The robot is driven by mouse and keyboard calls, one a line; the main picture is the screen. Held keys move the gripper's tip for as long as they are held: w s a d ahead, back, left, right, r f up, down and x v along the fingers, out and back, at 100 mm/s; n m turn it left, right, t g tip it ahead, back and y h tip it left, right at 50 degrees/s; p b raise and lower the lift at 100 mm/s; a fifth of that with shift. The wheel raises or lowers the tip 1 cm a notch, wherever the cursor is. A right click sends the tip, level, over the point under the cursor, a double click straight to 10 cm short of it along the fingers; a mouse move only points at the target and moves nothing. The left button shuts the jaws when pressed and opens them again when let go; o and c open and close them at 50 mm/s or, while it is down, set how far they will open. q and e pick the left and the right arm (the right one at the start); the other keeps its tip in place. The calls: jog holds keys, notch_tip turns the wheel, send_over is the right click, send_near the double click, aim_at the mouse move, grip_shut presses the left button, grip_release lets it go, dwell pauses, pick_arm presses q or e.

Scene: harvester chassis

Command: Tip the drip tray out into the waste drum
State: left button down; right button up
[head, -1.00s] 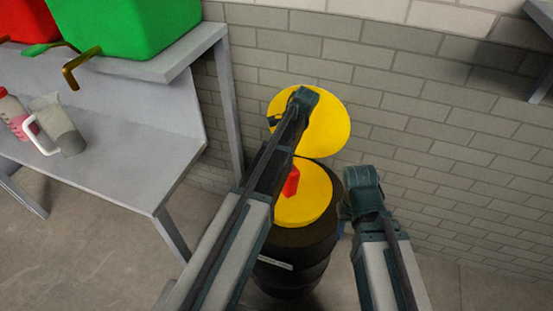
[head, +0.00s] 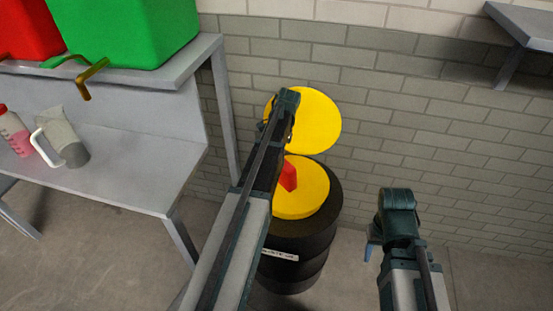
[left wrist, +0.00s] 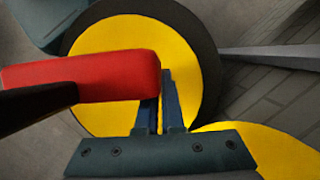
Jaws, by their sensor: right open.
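The black waste drum (head: 312,245), with a pale label on its side, stands in the middle of the head view. Its round top (head: 315,197) is yellow, and a yellow disc-shaped lid (head: 322,120) stands up behind it. A red block-like handle (head: 288,177) shows over the top. In the left wrist view the red handle (left wrist: 100,75) has a dark stem and partly covers my left gripper (left wrist: 160,78). Its blue fingers are close together; whether they grip anything is unclear. My right gripper (head: 371,241) is open, right of the drum and apart from it. No drip tray is recognisable.
A grey bench (head: 130,180) at left holds a jug (head: 68,140) and a pink-filled bottle (head: 14,135). Red and green containers (head: 125,35) with taps stand on its upper shelf. A brick wall is behind the drum. Another shelf (head: 525,30) juts out at upper right.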

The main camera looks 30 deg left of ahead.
pick_arm(q)
jog(key=shift+s+a+t, duration=0.1)
jog(key=shift+s+t, duration=0.3)
jog(key=shift+s, duration=0.05)
jog(key=shift+s+a+t+h+p, duration=0.2)
jog(key=shift+s+t+h+p, duration=0.25)
jog(key=shift+s+t+h, duration=0.55)
jog(key=shift+a+f+t+b, duration=0.15)
jog(key=shift+t+b, duration=0.15)
jog(key=shift+t, duration=0.7)
jog(key=t+h+b, duration=0.1)
jog(key=t+b, duration=0.2)
jog(key=f+t+h+b, duration=0.1)
jog(key=t+b, duration=0.1)
jog(key=shift+s+a+h, duration=0.3)
jog(key=shift+a, duration=0.05)
jog(key=t+b, duration=0.1)
jog(key=b, duration=0.1)
jog(key=f+t+h+b, duration=0.1)
jog(key=b, duration=0.2)
jog(key=t+b, duration=0.2)
jog(key=b, duration=0.1)
jog(key=shift+s+a+f+h, duration=0.1)
jog(key=shift+s+f+h, duration=0.05)
jog(key=shift+f+h, duration=0.2)
jog(key=shift+t+h+b, duration=0.45)
jog(key=shift+t+b, duration=0.15)
jog(key=shift+b, duration=0.85)
jog(key=shift+r, duration=0.1)
